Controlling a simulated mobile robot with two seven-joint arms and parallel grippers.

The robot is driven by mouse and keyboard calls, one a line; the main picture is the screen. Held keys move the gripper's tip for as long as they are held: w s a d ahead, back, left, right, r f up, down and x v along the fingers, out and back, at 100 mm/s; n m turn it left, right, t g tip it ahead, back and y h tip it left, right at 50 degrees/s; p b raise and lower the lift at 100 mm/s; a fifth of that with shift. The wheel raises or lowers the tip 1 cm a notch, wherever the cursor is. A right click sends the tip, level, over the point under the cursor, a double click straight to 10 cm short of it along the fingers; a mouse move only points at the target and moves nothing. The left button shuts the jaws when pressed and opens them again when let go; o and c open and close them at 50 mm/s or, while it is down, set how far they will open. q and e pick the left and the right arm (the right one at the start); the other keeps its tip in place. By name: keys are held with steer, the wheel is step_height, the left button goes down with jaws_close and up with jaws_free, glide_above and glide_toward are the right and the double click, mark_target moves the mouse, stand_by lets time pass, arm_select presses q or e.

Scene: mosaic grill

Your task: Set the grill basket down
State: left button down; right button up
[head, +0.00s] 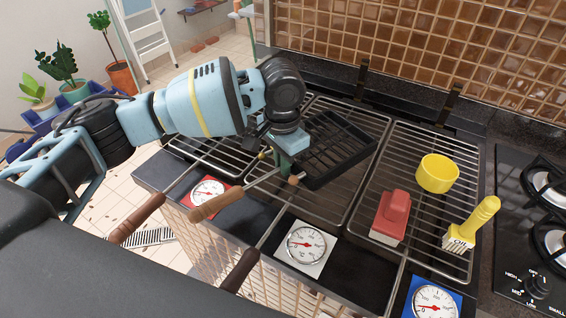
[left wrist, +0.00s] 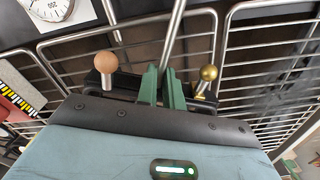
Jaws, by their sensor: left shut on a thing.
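The grill basket (head: 335,150) is a black, shallow, ribbed tray, slightly tilted in the head view, over the middle grill grate (head: 320,208). I cannot tell whether it touches the grate. My left gripper (head: 282,160) is at the basket's near left end, shut on its metal handle rod. In the left wrist view my green fingers (left wrist: 165,88) close around the rod, between a wooden knob (left wrist: 105,63) and a brass knob (left wrist: 208,73). A wooden grip (head: 215,203) shows toward the front left. My right gripper is not in view.
Round dials line the front edge, including a white one (head: 306,245). A tiled wall (head: 430,50) stands behind; a gas hob (head: 540,220) is at right.

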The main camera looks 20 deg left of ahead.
arm_select(q)
steer(key=shift+f, duration=0.35)
steer(key=c, duration=1.5)
jaws_free()
steer(key=shift+c, duration=0.2)
step_height(320, 180, up, 12)
steer(key=shift+p, duration=0.4)
steer(key=shift+s, duration=0.1)
